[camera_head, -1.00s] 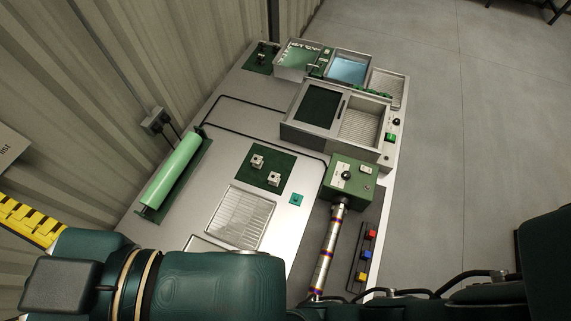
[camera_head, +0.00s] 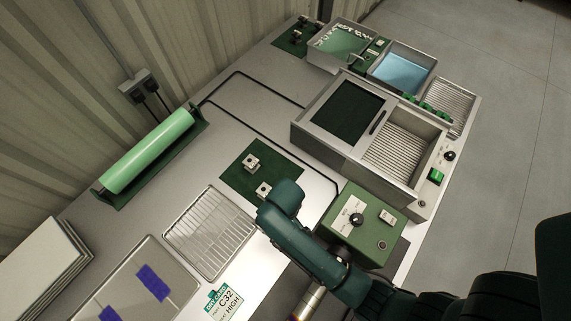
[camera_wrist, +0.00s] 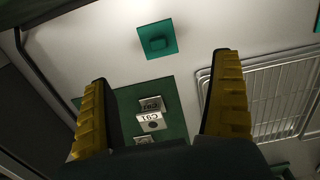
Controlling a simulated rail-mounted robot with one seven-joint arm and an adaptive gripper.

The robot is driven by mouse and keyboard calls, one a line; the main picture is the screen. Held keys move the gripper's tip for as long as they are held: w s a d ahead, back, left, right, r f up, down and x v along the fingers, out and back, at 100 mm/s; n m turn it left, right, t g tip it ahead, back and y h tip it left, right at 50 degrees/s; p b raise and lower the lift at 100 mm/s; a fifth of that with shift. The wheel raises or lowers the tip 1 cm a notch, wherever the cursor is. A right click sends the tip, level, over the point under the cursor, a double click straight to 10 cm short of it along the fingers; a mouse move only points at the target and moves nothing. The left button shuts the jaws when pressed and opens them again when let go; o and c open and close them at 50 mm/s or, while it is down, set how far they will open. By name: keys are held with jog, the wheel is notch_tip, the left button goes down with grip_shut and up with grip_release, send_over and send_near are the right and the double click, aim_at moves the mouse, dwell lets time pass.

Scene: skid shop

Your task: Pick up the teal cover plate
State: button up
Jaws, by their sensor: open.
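The teal cover plate (camera_wrist: 157,39) is a small square with a raised block in its middle. It lies flat on the light bench top near the top centre of the wrist view. My gripper (camera_wrist: 163,68) is open and empty, with its two yellow-padded fingers spread wide. In the picture, the plate sits beyond the fingertips, between their lines and apart from them. In the head view the plate does not show, and my arm covers the area near the green mat's lower right corner.
A dark green mat (camera_head: 240,182) with small metal blocks (camera_head: 251,162) lies close to the plate. A wire rack (camera_head: 209,233) is beside it. A green control box (camera_head: 362,222) and a grey two-bay housing (camera_head: 330,145) stand nearby. A green roller (camera_head: 148,152) lies along the wall side.

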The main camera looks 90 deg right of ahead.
notch_tip(320, 180, down, 8)
jog(key=shift+d+r+b, duration=0.1)
jog(key=shift+b, duration=0.75)
jog(key=f, duration=0.1)
jog(key=f+b, duration=0.1)
jog(key=f, duration=0.2)
jog(key=shift+w+d+f, duration=0.25)
jog(key=shift+d+f, duration=0.1)
jog(key=c, duration=0.9)
